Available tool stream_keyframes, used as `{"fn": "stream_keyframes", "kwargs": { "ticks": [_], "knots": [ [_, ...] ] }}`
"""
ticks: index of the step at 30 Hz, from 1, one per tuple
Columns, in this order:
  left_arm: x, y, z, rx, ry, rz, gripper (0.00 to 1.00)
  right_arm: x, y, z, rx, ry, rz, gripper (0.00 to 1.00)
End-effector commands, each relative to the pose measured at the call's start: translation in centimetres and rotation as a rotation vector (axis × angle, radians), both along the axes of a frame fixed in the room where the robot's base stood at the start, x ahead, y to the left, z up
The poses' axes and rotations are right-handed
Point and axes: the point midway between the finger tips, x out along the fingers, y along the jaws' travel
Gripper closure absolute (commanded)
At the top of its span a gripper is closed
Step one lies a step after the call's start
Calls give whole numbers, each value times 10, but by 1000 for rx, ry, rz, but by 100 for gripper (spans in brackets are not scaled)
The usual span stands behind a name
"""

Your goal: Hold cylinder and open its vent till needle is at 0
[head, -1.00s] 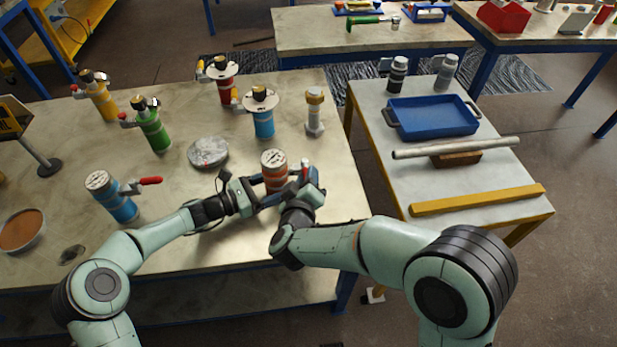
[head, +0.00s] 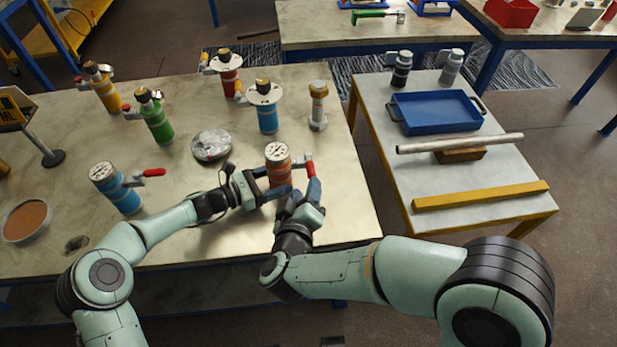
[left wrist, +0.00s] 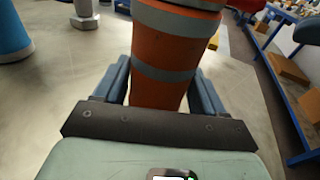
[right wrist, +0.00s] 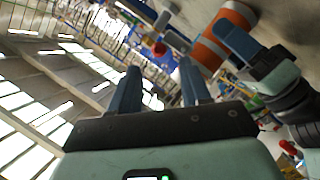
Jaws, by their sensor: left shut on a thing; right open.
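An orange cylinder (head: 279,173) with grey bands and a white round gauge (head: 277,152) on top stands upright near the table's right front. My left gripper (head: 274,193) is shut on its lower body; the left wrist view shows the orange body (left wrist: 165,60) between the fingers. The vent's red handle (head: 310,169) is on the cylinder's right side. My right gripper (head: 303,191) is open just below the handle; in the right wrist view the red handle end (right wrist: 158,48) appears beyond the empty gap between its fingers (right wrist: 160,70). The needle is too small to read.
A blue gauge cylinder (head: 116,188) with a red handle stands left. A round grey disc (head: 211,146), a tall bolt-like post (head: 318,106) and several flanged vessels stand behind. A side table (head: 400,180) with a blue tray (head: 437,112) is at right, across a gap.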

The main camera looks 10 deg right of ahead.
Motion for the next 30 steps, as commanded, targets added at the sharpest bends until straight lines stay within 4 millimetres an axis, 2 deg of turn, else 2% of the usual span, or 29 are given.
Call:
{"fn": "stream_keyframes", "kwargs": {
  "ticks": [3,9,30],
  "knots": [
    [-1,-1,0,-1,2,-3,54,-20,7,6,-1,-1,3,53],
    [-1,-1,-1,-1,2,-3,54,-38,12,11,0,-1,1,53],
    [-1,-1,-1,-1,2,-3,54,-40,12,12,0,-1,-1,53]
  ]
}}
